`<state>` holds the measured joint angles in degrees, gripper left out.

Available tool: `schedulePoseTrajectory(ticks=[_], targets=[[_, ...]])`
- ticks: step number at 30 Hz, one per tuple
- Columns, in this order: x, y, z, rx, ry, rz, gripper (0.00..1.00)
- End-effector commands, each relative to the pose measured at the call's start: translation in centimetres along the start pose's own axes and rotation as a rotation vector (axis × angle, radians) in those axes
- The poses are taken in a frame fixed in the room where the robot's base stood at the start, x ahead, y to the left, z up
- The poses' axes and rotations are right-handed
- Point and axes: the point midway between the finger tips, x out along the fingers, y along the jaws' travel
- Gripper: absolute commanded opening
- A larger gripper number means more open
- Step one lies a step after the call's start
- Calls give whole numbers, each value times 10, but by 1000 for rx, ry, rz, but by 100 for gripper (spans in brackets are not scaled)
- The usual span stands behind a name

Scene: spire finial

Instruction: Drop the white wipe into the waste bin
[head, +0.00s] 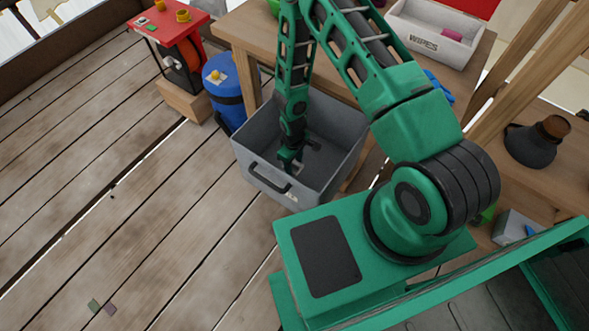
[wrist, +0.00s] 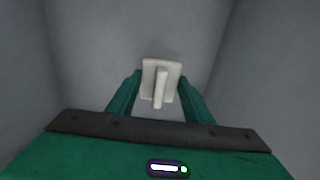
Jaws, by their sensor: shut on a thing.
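The white wipe (wrist: 161,82) is between the two green fingers of my gripper (wrist: 160,95) in the wrist view, and the gripper is shut on it. The grey waste bin (head: 254,158) is an open-topped box with a dark handle on its front, standing on the plank floor. My gripper (head: 290,162) is down inside the bin's opening in the head view, close to the front wall. Grey bin walls surround the wipe in the wrist view. The gap between wipe and bin floor is hard to judge.
A wooden table (head: 240,32) stands behind the bin, with a box marked WIPES (head: 425,42) on it. A blue canister (head: 226,90) and a red machine (head: 170,35) stand left of the bin. The plank floor (head: 110,190) at the left is mostly clear.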

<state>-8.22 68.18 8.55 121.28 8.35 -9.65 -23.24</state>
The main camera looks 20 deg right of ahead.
Motion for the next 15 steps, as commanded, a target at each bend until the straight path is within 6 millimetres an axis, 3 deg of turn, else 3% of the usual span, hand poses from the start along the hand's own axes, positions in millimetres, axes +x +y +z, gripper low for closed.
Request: schedulePoseTrajectory(ticks=[15], targets=[[48,0,0,1,0,-1,18]])
